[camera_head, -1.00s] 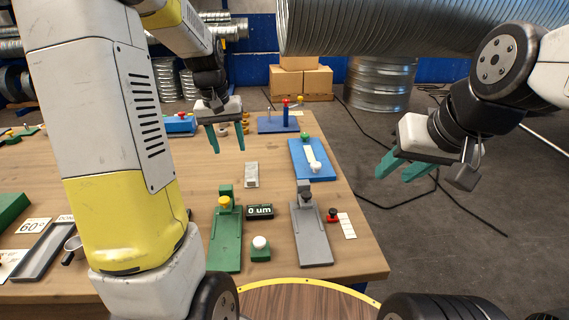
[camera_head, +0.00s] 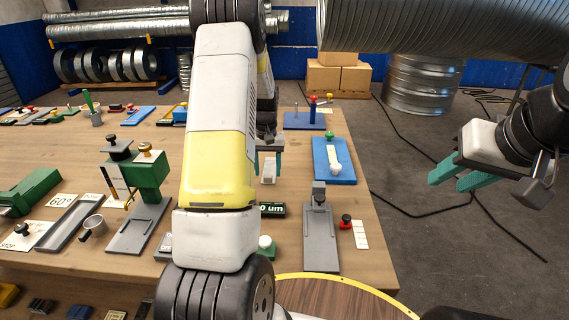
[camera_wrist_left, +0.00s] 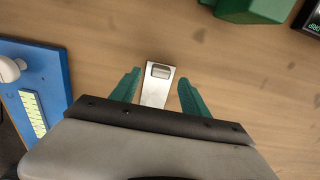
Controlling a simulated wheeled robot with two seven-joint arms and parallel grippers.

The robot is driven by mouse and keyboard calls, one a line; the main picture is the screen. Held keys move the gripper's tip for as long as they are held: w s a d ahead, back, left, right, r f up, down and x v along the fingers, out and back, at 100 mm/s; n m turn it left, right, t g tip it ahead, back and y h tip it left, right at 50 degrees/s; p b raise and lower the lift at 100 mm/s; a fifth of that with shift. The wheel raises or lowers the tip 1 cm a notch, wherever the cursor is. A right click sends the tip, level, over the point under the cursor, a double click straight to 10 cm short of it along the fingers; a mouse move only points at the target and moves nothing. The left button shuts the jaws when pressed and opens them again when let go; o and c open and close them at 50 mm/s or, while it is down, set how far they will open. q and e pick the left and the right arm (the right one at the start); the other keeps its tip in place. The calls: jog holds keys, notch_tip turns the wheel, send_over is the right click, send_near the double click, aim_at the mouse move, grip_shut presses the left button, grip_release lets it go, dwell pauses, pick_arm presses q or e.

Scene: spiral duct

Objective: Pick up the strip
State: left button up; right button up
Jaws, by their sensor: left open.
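The strip (camera_wrist_left: 154,93), a short pale metal piece with a small raised block near its far end, lies on the wooden table. In the head view the strip (camera_head: 269,171) shows partly, below my left gripper (camera_head: 268,168). In the left wrist view my left gripper (camera_wrist_left: 158,82) is open, with one green finger on each side of the strip and gaps between. The strip's near end is hidden behind the gripper body. Whether the fingertips are at table height cannot be told. My right gripper (camera_head: 451,182) is open and empty, right of the table.
A blue plate (camera_head: 334,172) with a white bar and green knob lies right of the strip. A gauge display (camera_head: 272,210), grey fixture (camera_head: 320,235) and red-based knob (camera_head: 346,222) stand nearer. My left arm hides part of the table.

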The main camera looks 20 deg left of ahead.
pick_arm(q)
jog(key=shift+f, duration=0.7)
grip_shut()
notch_tip(320, 180, up, 17)
dwell(0.8)
